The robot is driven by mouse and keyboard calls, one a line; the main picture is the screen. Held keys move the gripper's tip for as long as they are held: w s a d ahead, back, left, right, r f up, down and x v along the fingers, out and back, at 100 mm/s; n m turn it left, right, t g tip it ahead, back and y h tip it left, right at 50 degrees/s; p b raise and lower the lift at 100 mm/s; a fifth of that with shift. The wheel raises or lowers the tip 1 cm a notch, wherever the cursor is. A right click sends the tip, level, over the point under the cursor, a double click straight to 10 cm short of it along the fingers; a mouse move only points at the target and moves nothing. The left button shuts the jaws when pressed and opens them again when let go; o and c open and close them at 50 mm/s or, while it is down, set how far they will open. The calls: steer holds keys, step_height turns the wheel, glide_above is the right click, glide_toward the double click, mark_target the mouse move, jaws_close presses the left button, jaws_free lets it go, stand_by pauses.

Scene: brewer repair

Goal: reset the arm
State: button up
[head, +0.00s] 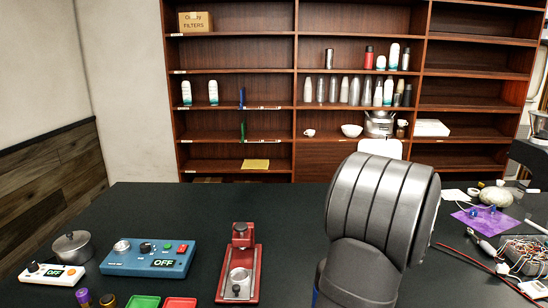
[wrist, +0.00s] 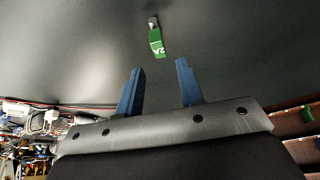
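In the wrist view my gripper (wrist: 159,66) has two blue fingers standing well apart, with nothing between them. A small green piece (wrist: 157,42) with a dark end and white marking like "2A" shows beyond the fingertips, apart from them, against a dark surface. In the head view my grey arm link (head: 383,200) rises at the right of centre over the black table (head: 200,210). My gripper's fingers are not visible in the head view.
A red press-like stand (head: 240,265), a blue box (head: 150,258) reading OFF, a white OFF box (head: 52,275) and a pot (head: 72,246) stand front left. A purple mat (head: 484,220) and loose wires (head: 480,262) lie right. A shelf (head: 235,150) stands behind.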

steer(key=s+d+r, duration=0.4)
steer(key=s+r, duration=0.6)
steer(key=r, duration=0.2)
steer(key=w+a+n+y, duration=0.1)
steer(key=w+a+n, duration=0.2)
steer(key=w+a, duration=0.4)
steer(key=w+a+n+y, duration=0.1)
steer(key=w+a+n, duration=0.2)
steer(key=w+a, duration=0.4)
steer(key=w+a+n+y, duration=0.1)
steer(key=w+a, duration=0.7)
steer(key=a, duration=0.9)
steer(key=shift+n, duration=0.9)
steer(key=shift+w+r, duration=0.1)
